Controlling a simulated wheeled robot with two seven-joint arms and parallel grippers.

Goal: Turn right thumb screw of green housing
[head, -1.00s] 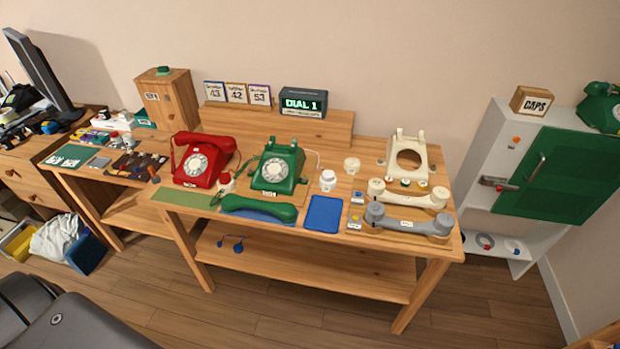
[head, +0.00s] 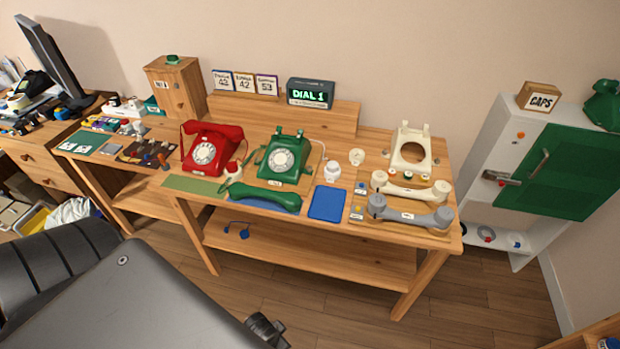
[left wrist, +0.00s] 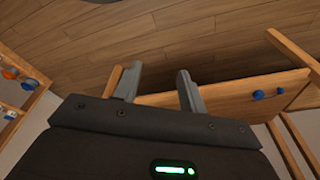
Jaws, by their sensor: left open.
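The green housing (head: 283,158) is a green dial phone body with a white dial, standing upright on the workbench, right of the red phone. Its thumb screws are too small to make out. A green handset (head: 264,197) lies in front of it. My left gripper (left wrist: 158,72) shows in the left wrist view with two grey fingers apart and nothing between them. It is away from the housing, with floor and a wooden shelf edge beyond. In the head view my dark left arm fills the bottom left. My right gripper is not in view.
A red phone (head: 211,148) stands left of the housing, and a white jar (head: 332,171) and blue mat (head: 328,203) are to its right. Cream (head: 411,187) and grey (head: 410,212) handsets lie at the bench's right end.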

